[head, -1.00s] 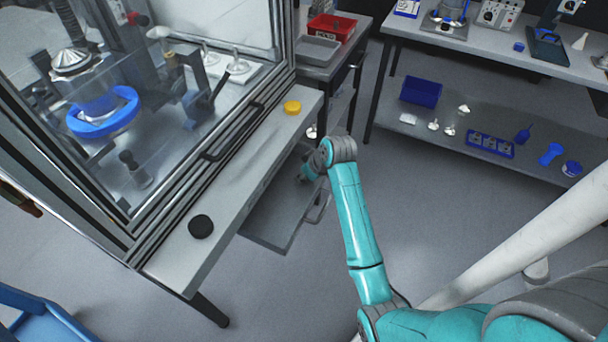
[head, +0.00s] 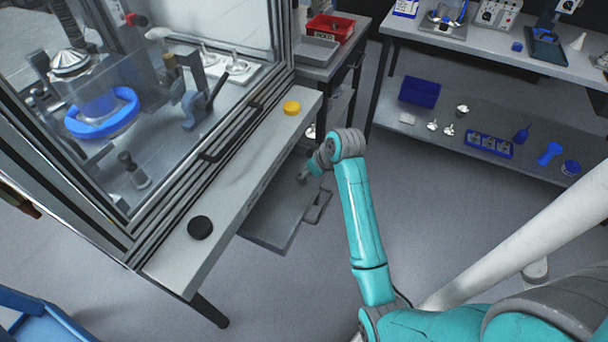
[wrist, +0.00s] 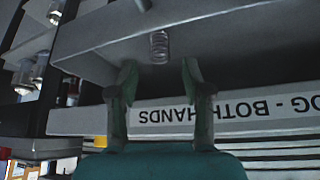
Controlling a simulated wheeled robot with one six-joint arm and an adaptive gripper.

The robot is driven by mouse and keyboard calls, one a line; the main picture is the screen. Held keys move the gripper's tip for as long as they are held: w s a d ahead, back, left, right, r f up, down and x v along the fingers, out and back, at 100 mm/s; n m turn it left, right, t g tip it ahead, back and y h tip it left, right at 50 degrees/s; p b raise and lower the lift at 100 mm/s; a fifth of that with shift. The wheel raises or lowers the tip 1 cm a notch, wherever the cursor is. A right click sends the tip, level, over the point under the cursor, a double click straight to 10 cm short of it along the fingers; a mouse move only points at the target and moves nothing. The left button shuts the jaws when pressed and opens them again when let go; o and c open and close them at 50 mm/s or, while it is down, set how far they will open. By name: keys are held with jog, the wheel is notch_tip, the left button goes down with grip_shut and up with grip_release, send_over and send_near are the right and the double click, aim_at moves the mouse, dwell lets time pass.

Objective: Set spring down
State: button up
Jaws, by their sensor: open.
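The spring (wrist: 159,47) is a small metal coil in the wrist view, just beyond my fingertips and between their lines. It lies against the grey surface of the low shelf (wrist: 215,30), and I cannot tell whether it stands or lies. My gripper (wrist: 159,70) is open, with a clear gap between its two fingers and nothing gripped. In the head view my gripper (head: 303,178) is small, over the low shelf (head: 265,222) beneath the machine's front ledge. The spring is too small to make out there.
The front ledge (head: 240,155) overhangs the low shelf beside my arm and carries a yellow button (head: 291,107) and a black button (head: 200,227). An upside-down label (wrist: 235,109) shows in the wrist view. A bench with a lower shelf (head: 450,125) stands at right; open floor lies between.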

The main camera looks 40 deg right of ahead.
jog(key=v, duration=0.8)
dwell(0.4)
